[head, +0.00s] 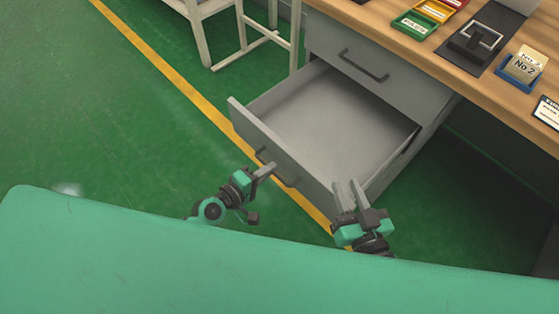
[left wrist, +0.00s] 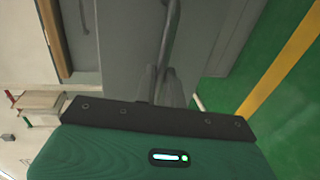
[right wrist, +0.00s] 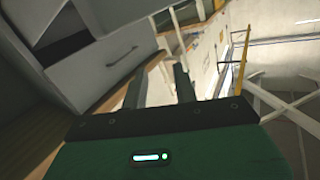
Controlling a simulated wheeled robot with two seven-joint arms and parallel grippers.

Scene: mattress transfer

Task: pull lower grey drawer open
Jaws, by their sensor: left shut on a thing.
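The lower grey drawer (head: 335,110) is pulled well out of the cabinet and its inside is empty. My left gripper (head: 268,168) is at the dark bar handle (head: 286,181) on the drawer front. In the left wrist view its fingers (left wrist: 160,78) are closed around the handle (left wrist: 171,30), partly hiding it. My right gripper (head: 349,188) is beside the drawer's near right corner. In the right wrist view its two fingers (right wrist: 158,88) stand apart with nothing between them.
The upper drawer (head: 385,75) with its handle (head: 363,66) is shut. A wooden desktop (head: 385,22) above holds colored trays (head: 414,23), a dark device (head: 474,40) and a "No 2" card stand (head: 523,68). A white stool frame (head: 245,45) stands left. Green floor is free at left.

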